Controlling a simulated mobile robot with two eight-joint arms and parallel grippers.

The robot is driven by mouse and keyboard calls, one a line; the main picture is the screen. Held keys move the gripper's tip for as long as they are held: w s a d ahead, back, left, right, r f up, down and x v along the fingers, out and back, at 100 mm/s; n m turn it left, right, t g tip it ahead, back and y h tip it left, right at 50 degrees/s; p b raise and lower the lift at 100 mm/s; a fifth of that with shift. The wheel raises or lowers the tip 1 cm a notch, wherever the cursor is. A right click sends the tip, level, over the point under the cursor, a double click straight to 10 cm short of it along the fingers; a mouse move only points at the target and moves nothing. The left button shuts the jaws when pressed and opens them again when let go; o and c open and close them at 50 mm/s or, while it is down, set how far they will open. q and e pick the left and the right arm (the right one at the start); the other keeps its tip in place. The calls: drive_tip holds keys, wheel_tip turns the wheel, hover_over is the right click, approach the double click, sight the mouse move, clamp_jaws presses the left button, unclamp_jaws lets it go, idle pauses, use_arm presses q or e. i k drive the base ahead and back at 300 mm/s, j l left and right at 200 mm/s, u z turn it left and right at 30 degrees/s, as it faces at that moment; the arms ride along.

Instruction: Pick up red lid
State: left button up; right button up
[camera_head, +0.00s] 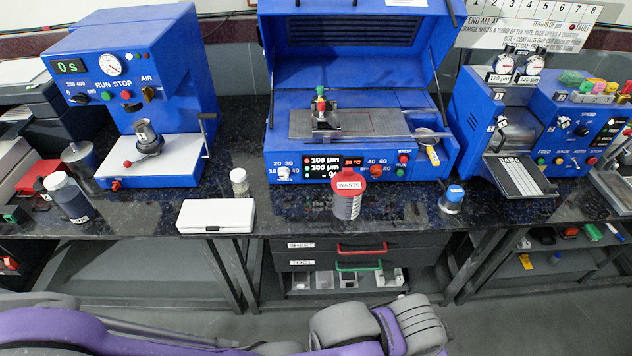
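A red lid (349,178) sits on top of a dark-banded container (347,206) labelled WASTE, on the dark stone bench in front of the middle blue machine. The lid looks level, and a white label covers part of it. A purple and grey arm of mine lies along the bottom of the head view, below the bench edge and well apart from the lid. No gripper fingers show, so neither gripper is in view.
A white flat case (216,216) and a small clear jar (239,183) stand left of the container. The middle blue machine (283,166) stands close behind. Drawers with red and green handles (361,249) are below.

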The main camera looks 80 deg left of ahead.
sight(349, 183)
drive_tip(key=u, duration=2.35)
drive_tip(key=i+j+z, duration=0.35)
drive_tip(key=i+j, duration=0.25)
